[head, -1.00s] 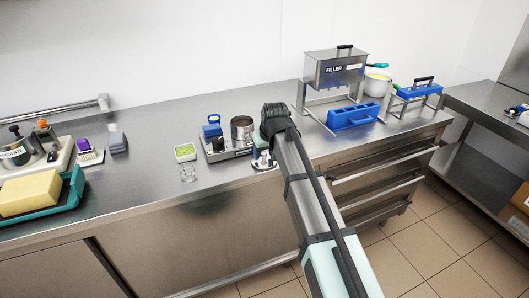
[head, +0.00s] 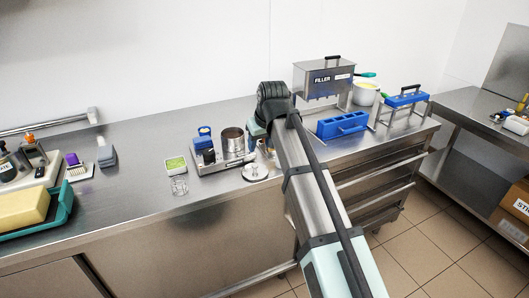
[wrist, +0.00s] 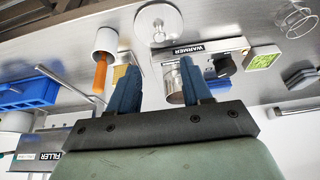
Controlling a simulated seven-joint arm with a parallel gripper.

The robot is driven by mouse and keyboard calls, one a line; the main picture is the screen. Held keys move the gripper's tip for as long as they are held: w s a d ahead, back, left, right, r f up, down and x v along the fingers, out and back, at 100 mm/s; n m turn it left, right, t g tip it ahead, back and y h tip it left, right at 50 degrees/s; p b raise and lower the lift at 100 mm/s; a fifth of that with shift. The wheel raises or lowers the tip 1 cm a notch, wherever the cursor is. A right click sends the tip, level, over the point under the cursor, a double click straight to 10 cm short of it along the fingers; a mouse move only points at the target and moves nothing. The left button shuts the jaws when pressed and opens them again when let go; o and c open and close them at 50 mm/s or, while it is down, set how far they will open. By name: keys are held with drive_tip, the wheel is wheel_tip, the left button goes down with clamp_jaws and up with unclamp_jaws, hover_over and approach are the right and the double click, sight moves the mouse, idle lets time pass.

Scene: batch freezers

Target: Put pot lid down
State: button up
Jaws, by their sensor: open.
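The pot lid (head: 256,172), a round pale metal disc with a knob, lies flat on the steel counter in front of the warmer. It also shows at the top of the wrist view (wrist: 158,22), apart from my fingers. My gripper (wrist: 160,82) is open, with two blue fingers and nothing held between them. In the head view my arm hides most of the gripper, behind the lid. The steel pot (head: 232,140) stands uncovered on the warmer (head: 222,160); in the wrist view my fingers partly cover it.
The filler (head: 325,80) and a blue mould (head: 342,124) are at right.

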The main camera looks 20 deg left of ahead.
drive_tip(key=shift+r, duration=0.15)
drive_tip(key=d+f+m+g+h, duration=0.1)
drive_tip(key=d+f, duration=0.6)
drive_tip(key=f, duration=0.5)
drive_tip(key=d+f+m+g+h, duration=0.1)
drive_tip(key=d+f, duration=0.5)
drive_tip(key=f, duration=0.7)
drive_tip(key=s+d+f+m+g+h, duration=0.1)
drive_tip(key=s+d+f, duration=0.2)
drive_tip(key=d+f, duration=0.5)
drive_tip(key=s+d+f+m+g, duration=0.1)
drive_tip(key=s+d+f+m, duration=0.15)
drive_tip(key=d+f, duration=0.45)
drive_tip(key=s+d+f+m+g, duration=0.1)
drive_tip(key=s+d+f+g, duration=0.1)
drive_tip(key=s+d+f, duration=0.45)
drive_tip(key=s+d+f+g, duration=0.1)
drive_tip(key=s+d+f, duration=0.3)
drive_tip(key=s+f, duration=0.6)
drive_tip(key=s+d+f+m+g, duration=0.1)
drive_tip(key=s+d+f, duration=0.2)
drive_tip(key=s, duration=0.6)
drive_tip(key=s+d+f+m+g, duration=0.1)
drive_tip(key=s+d+f+g, duration=0.1)
drive_tip(key=s, duration=0.8)
drive_tip(key=shift+d+f, duration=0.45)
drive_tip(key=shift+f, duration=0.35)
